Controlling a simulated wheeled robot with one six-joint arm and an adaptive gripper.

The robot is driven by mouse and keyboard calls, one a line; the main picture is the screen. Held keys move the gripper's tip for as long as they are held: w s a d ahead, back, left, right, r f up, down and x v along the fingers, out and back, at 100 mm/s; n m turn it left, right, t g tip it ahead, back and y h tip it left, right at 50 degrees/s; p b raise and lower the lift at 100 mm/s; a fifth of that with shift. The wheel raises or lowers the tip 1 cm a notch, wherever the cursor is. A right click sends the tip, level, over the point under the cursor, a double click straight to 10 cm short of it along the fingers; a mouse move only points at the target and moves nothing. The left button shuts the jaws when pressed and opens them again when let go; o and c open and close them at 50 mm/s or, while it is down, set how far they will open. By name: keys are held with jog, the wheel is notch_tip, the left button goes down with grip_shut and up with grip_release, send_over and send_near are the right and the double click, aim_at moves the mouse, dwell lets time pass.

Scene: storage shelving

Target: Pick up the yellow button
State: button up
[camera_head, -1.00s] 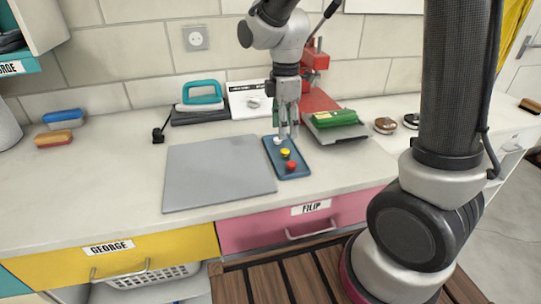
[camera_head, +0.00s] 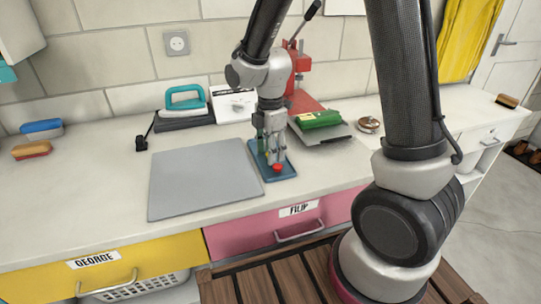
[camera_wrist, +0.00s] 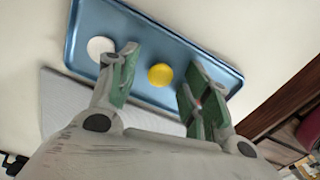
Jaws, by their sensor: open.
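The yellow button (camera_wrist: 160,75) lies on a blue tray (camera_wrist: 74,41) on the counter. In the wrist view it sits between the two green-padded fingers of my gripper (camera_wrist: 158,90), which are apart. A white button (camera_wrist: 100,47) lies on the tray beside the left finger. In the head view my gripper (camera_head: 272,156) is low over the tray (camera_head: 289,174) and hides the yellow and white buttons. A red button (camera_head: 277,167) shows at the tray's near end. In the wrist view the right finger mostly covers the red button.
A grey board (camera_head: 200,180) lies left of the tray. A green object (camera_head: 318,120) on a grey plate and a red press (camera_head: 300,75) stand behind right. A teal-handled iron (camera_head: 186,99) stands at the back. The left counter is mostly clear.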

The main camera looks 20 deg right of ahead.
jog(key=c, duration=0.9)
jog(key=shift+o, duration=0.2)
jog(key=shift+r, duration=0.1)
